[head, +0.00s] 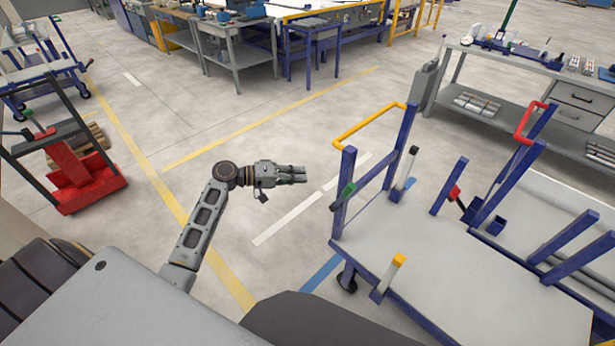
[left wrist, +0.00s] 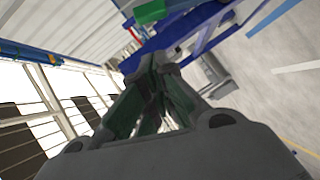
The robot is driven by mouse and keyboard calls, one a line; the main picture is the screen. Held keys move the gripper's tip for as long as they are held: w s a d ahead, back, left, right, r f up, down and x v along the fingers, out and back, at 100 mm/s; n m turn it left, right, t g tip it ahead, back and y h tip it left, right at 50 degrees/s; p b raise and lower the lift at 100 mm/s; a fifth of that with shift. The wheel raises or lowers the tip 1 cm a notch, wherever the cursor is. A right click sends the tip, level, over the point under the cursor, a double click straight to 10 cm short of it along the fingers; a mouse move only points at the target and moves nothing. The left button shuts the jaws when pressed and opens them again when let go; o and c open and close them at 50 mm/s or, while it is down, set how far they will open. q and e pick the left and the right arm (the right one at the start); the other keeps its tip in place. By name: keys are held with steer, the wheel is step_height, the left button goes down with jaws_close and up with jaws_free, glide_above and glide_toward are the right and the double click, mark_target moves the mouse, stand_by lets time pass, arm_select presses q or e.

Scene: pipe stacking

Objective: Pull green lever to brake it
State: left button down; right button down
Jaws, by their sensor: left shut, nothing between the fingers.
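The green lever (head: 343,196) sits on the left blue post of a cart (head: 410,290) at the right in the head view. It slants up to the right along the post. My left gripper (head: 303,174) is shut and empty, pointing right, a short way left of the lever and apart from it. In the left wrist view the shut fingers (left wrist: 165,68) fill the middle, and a green piece (left wrist: 152,11), likely the lever, shows at the top edge beside blue cart parts. My right gripper is not in view.
A red stacker (head: 85,185) stands far left. The floor around my left arm is clear.

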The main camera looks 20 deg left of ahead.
mark_target(343, 197)
arm_select(q)
steer(key=p+x, duration=0.1)
steer(key=x, duration=0.8)
steer(key=shift+d, duration=0.3)
steer(key=shift+s+d+f, duration=0.1)
steer(key=shift+d+f, duration=0.05)
steer(key=shift+d, duration=0.25)
steer(key=shift+s+d+f, duration=0.1)
steer(key=shift+d+f, duration=0.1)
steer(key=shift+d, duration=0.25)
steer(key=shift+d+f+p, duration=0.3)
steer(key=shift+d+f, duration=0.05)
steer(key=shift+d, duration=0.45)
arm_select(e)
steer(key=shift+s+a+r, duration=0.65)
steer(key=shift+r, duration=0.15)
arm_select(q)
steer(key=shift+s+d, duration=0.1)
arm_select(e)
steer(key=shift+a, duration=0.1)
arm_select(q)
steer(key=shift+s+d, duration=0.1)
steer(key=shift+d, duration=0.15)
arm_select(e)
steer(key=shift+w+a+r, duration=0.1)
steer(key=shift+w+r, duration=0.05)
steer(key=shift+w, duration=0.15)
